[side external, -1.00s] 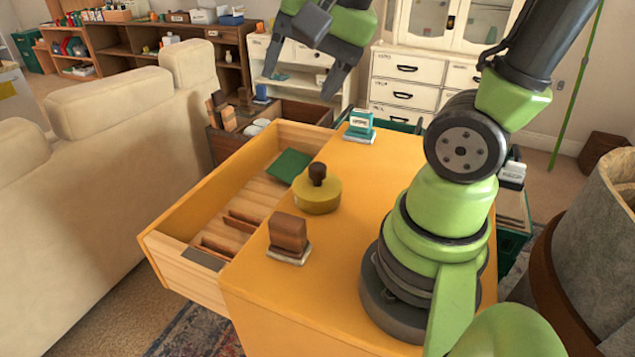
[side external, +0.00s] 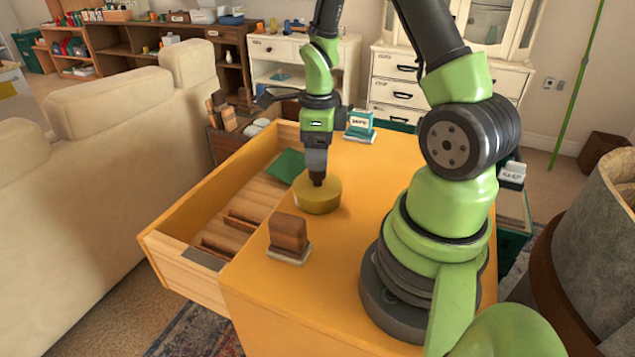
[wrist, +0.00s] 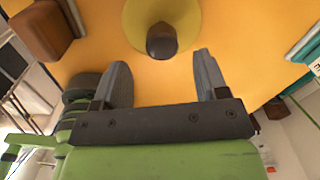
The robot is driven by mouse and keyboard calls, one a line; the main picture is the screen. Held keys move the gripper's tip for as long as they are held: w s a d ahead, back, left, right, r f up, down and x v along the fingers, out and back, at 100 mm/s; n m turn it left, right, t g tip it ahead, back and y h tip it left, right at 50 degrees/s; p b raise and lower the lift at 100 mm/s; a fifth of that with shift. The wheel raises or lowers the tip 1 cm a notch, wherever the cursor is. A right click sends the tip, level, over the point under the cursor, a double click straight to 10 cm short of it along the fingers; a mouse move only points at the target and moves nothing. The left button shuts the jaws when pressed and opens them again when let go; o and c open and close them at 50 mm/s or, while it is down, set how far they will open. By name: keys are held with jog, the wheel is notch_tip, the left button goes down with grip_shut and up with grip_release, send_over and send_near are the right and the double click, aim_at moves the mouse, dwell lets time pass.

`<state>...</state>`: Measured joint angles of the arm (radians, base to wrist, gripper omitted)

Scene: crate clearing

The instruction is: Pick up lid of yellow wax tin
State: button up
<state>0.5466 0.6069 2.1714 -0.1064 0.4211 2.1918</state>
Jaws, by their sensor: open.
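The yellow wax tin (side external: 318,196) stands on the orange cabinet top, with its lid on and a dark brown knob (side external: 318,178) at the centre. In the wrist view the yellow lid (wrist: 188,17) is at the top middle, with the knob (wrist: 161,42) below it. My gripper (side external: 316,170) points down over the tin, its fingertips close to the knob in the side view. In the wrist view my gripper (wrist: 160,70) has its two fingers wide apart, with nothing between them. The knob appears just beyond the fingertips. I cannot tell how far the fingertips are above the lid.
A brown block stamp (side external: 289,236) stands in front of the tin, and a teal stamp (side external: 360,126) stands behind it. The open drawer (side external: 190,272) at left holds wooden dividers and a green piece (side external: 286,166). The orange top (side external: 345,265) is clear between the tin and my base.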

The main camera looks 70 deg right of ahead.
aim_at(318, 178)
jog(key=shift+w+d+f, duration=0.1)
jog(key=shift+f, duration=2.6)
jog(key=shift+c, duration=0.5)
jog(key=c, duration=0.9)
